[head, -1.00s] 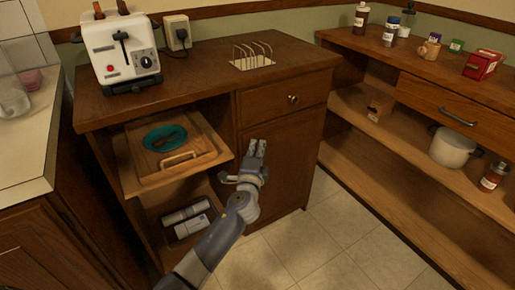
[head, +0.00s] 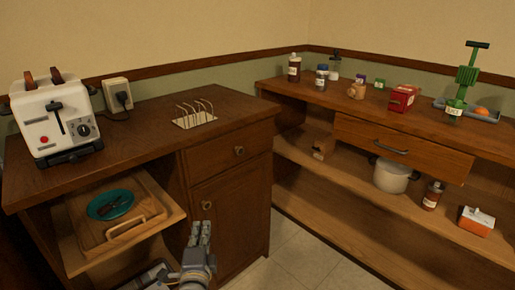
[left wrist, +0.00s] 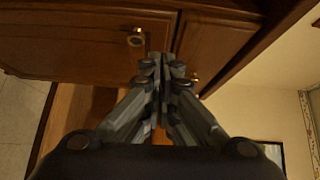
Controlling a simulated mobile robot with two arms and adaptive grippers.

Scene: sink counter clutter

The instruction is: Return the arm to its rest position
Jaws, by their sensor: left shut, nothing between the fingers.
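My left gripper (head: 202,232) is low in the head view, in front of the wooden cabinet door (head: 228,215). Its fingers point up in the picture, are shut and hold nothing. In the left wrist view the gripper (left wrist: 163,58) shows its two fingers together, with the cabinet front (left wrist: 90,35) and a knob (left wrist: 136,38) beyond them. Most of my left arm is below the head view's lower edge. My right gripper is in neither view.
A white toaster (head: 55,115) and a toast rack (head: 195,118) stand on the left counter. A pull-out shelf holds a cutting board (head: 145,208) and teal plate (head: 110,204). The right unit carries bottles, a red box (head: 401,98) and a white pot (head: 391,176). Floor (head: 290,262) between is clear.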

